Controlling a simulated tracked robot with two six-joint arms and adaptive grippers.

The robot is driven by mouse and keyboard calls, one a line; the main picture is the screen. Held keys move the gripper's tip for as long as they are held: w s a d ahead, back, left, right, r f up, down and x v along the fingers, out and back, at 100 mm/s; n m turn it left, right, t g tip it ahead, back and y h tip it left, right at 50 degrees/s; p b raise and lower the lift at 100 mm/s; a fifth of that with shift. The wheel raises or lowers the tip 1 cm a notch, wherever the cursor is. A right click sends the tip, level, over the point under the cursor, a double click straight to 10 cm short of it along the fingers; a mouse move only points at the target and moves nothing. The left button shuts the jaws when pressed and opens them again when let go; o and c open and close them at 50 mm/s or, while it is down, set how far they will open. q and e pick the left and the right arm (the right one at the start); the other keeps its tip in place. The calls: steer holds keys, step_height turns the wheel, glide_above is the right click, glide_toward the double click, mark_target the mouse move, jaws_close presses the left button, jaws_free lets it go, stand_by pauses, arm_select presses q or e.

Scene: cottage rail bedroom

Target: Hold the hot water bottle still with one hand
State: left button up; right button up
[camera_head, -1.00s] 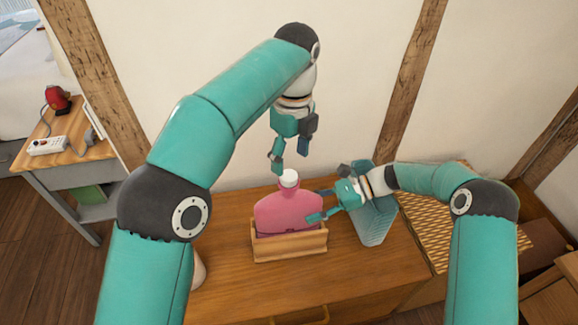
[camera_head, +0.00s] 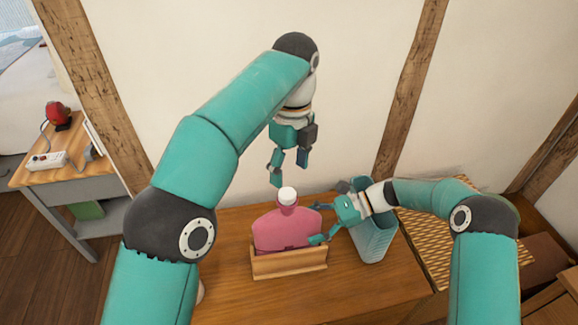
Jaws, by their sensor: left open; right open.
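The pink hot water bottle (camera_head: 286,230) with a white cap (camera_head: 287,194) stands upright in a low wooden holder (camera_head: 289,264) on the wooden cabinet top. My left gripper (camera_head: 289,172) is open and empty above the bottle, with its fingers pointing down a little over the cap. My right gripper (camera_head: 318,222) is open at the right side of the bottle. One fingertip overlaps the bottle's lower right edge in the picture; I cannot tell if it touches.
A blue-grey basket (camera_head: 373,243) stands right behind my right gripper. A woven surface (camera_head: 438,238) lies further right. A side table (camera_head: 65,165) with a power strip (camera_head: 47,161) and a red object (camera_head: 57,113) stands at the left.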

steer(key=v, duration=1.2)
steer(key=shift+f, duration=0.1)
